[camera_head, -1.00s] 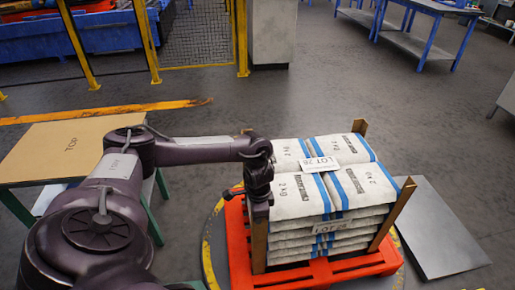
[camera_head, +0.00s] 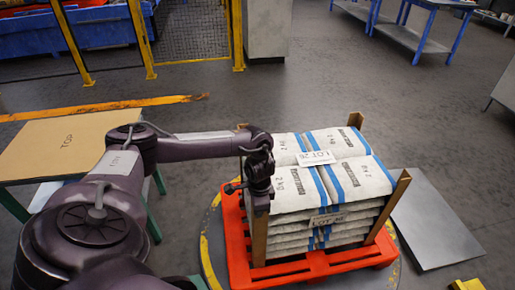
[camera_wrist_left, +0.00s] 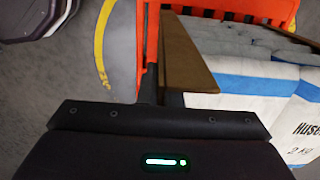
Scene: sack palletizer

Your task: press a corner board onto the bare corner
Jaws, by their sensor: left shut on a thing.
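A stack of white and blue sacks (camera_head: 330,185) stands on a red pallet (camera_head: 335,265). My left gripper (camera_head: 259,203) is at the stack's near left corner, shut on a brown corner board (camera_head: 259,240). The board stands upright along that corner, its upper end hidden by the gripper. In the left wrist view the gripper (camera_wrist_left: 160,98) holds the board (camera_wrist_left: 185,55) beside the sacks (camera_wrist_left: 255,85). I cannot tell whether the board touches them. Other boards stand at the near right corner (camera_head: 388,206), far right corner (camera_head: 355,120) and far left corner (camera_head: 243,128). My right gripper is not in view.
The pallet sits on a round turntable with a yellow edge (camera_head: 207,255). A grey plate (camera_head: 435,225) lies at right. Blue benches and a yellow-framed fence are behind, with open floor between.

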